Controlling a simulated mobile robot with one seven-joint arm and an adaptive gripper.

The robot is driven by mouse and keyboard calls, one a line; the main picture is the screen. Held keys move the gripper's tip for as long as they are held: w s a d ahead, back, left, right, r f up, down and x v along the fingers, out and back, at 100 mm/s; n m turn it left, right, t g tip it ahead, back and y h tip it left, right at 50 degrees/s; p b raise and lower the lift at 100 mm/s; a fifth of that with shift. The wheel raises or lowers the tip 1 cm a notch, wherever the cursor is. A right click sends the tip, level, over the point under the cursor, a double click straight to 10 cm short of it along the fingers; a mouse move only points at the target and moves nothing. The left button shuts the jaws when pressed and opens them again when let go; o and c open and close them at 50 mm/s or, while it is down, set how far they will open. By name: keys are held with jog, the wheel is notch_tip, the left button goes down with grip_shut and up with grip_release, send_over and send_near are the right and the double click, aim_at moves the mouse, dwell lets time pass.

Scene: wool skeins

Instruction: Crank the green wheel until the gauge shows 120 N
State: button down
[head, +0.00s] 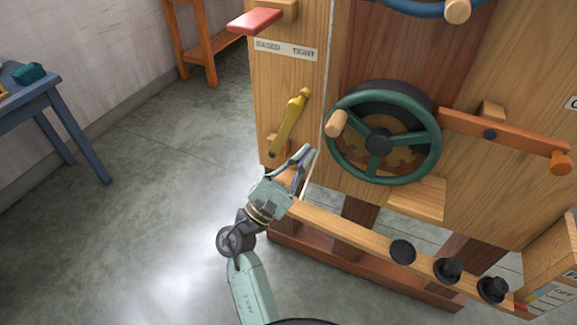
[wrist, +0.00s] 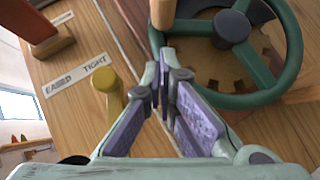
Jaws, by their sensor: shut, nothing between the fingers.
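The green wheel (head: 431,124) is mounted on the wooden machine's upright panel. Its wooden crank knob (head: 336,123) stands out at the rim's left. In the wrist view the green wheel (wrist: 279,88) fills the upper right, with the knob (wrist: 163,12) at the top edge. My gripper (head: 306,154) is shut and empty, below and left of the wheel and apart from the knob in the head view. In the wrist view my gripper (wrist: 165,75) has its purple pads angled together at the tips. No gauge reading shows in either view.
A yellow lever (head: 290,121) is just left of my gripper. A red lever (head: 255,21) sits above the "EASED TIGHT" label (head: 286,49). An orange bar (head: 505,139) extends right of the wheel. Below is a rail (head: 345,231) with black knobs (head: 447,268). Open floor lies left.

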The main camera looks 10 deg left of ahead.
jog(key=shift+d+r+p, duration=0.3)
jog(key=shift+d+r, duration=0.1)
jog(key=shift+r, duration=0.25)
jog(key=shift+d+r+p, duration=0.35)
jog(key=shift+d+r, duration=0.05)
jog(key=shift+r, duration=0.3)
jog(key=shift+d+r+p, duration=0.3)
jog(key=shift+d+r, duration=0.1)
jog(key=shift+r, duration=0.25)
jog(key=shift+s+d+r+m+g+h+p, duration=0.15)
jog(key=shift+r+m+g+h+p, duration=0.1)
jog(key=shift+r+m+g, duration=0.35)
jog(key=shift+d+r+m+g+h+p, duration=0.15)
jog(key=shift+r+m+g+h, duration=0.1)
jog(key=shift+r+m+g, duration=0.3)
jog(key=shift+f, duration=0.15)
